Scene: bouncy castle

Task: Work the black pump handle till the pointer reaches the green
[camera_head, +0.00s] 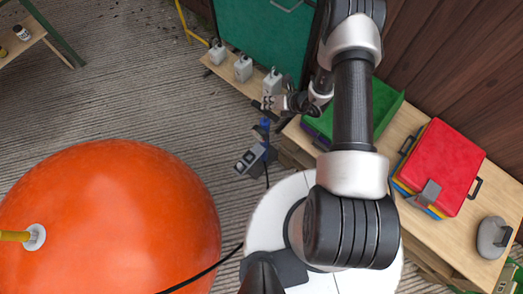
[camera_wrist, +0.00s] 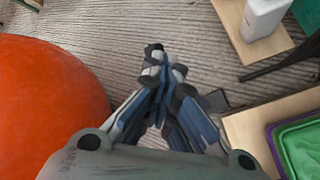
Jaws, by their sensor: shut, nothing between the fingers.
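My gripper (camera_wrist: 158,70) is in the middle of the wrist view, its blue and grey fingers brought together with nothing held between them. In the head view the arm's end hangs over the floor, left of the wooden bench. Just below it is a small grey block (camera_head: 250,158) with dark spots, near a blue piece and a thin black cable. The fingers cover the ground behind them in the wrist view, so I cannot tell whether they touch the block. I cannot make out a black pump handle, a pointer or a green zone for certain in either view.
White plug-like units (camera_head: 243,68) stand on a board at the back. The wooden bench (camera_head: 440,235) carries a red case (camera_head: 440,165) and a green tray (camera_head: 385,105). Ribbed floor lies between.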

